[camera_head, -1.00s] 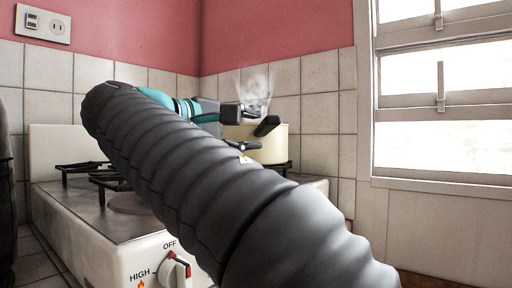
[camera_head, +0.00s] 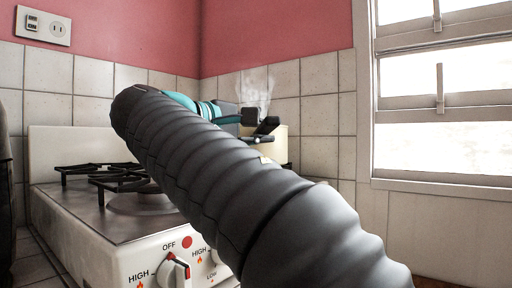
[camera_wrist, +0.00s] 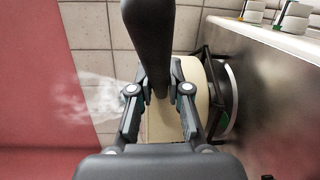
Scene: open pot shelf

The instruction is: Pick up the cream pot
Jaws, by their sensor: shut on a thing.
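The cream pot (camera_head: 281,146) stands at the back right of the stove, mostly hidden behind my arm and gripper in the head view. Its cream side (camera_wrist: 160,124) and dark handle (camera_wrist: 148,38) show in the wrist view. My gripper (camera_wrist: 161,88) has its two fingers on either side of the handle and is shut on it. In the head view my gripper (camera_head: 258,127) is at the pot's near side. Whether the pot's base touches the grate is hidden.
The white stove (camera_head: 75,218) has front knobs (camera_head: 174,271) and a black grate (camera_head: 118,178) at left. A tiled wall (camera_head: 325,104) stands close behind the pot, with a window (camera_head: 440,100) at right. Pale steam (camera_head: 260,88) rises above the pot.

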